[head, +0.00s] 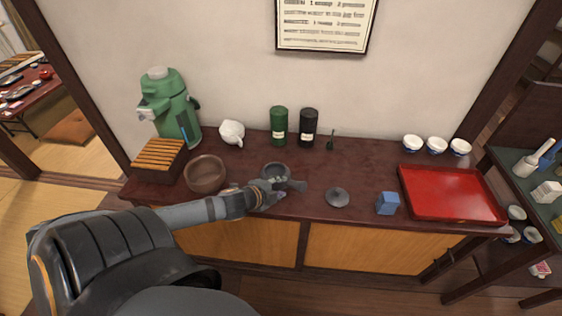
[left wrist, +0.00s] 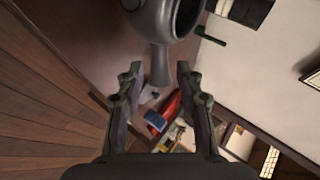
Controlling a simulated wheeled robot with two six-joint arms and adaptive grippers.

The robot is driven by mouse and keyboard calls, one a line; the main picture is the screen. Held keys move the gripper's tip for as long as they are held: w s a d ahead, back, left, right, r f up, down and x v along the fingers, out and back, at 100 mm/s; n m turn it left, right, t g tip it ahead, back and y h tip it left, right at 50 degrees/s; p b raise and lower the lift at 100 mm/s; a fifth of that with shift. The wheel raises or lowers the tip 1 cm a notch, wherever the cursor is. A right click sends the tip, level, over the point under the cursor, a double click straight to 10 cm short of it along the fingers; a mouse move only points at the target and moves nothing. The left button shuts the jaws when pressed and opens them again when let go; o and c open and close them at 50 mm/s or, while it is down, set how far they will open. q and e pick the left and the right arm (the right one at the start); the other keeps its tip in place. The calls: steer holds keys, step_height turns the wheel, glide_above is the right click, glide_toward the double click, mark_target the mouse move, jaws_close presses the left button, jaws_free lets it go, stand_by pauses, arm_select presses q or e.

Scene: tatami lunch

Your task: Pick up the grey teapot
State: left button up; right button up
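The grey teapot (head: 275,171) stands on the dark red counter without its lid, its opening showing. Its side handle (head: 298,185) points right. The round grey lid (head: 337,197) lies apart, to the right. My left gripper (head: 280,193) is low at the near side of the teapot and partly hides it. In the left wrist view the gripper (left wrist: 159,78) is open, and the teapot (left wrist: 150,18) is ahead of it. The handle (left wrist: 160,64) reaches between the two fingertips, with a gap visible on each side. My right gripper is not in view.
A brown bowl (head: 205,174) stands left of the teapot, beside a slatted wooden box (head: 158,160) and a green air pot (head: 170,108). A white pot (head: 232,132) and two canisters (head: 279,127) stand behind. A blue box (head: 387,203) and red tray (head: 450,194) are right.

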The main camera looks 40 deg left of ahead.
mark_target(289, 184)
arm_select(q)
steer(key=b+x, duration=0.1)
steer(key=x, duration=0.2)
steer(key=shift+s+a+f, duration=0.1)
steer(key=shift+s+f, duration=0.05)
steer(key=shift+w+f+b, duration=0.25)
steer(key=shift+w+b, duration=0.15)
steer(key=shift+b, duration=0.2)
steer(key=b+x, duration=0.2)
steer(key=x, duration=0.2)
steer(key=shift+w+f, duration=0.1)
steer(key=shift+w, duration=0.15)
steer(key=shift+s, duration=0.1)
steer(key=shift+c, duration=0.6)
jaws_close()
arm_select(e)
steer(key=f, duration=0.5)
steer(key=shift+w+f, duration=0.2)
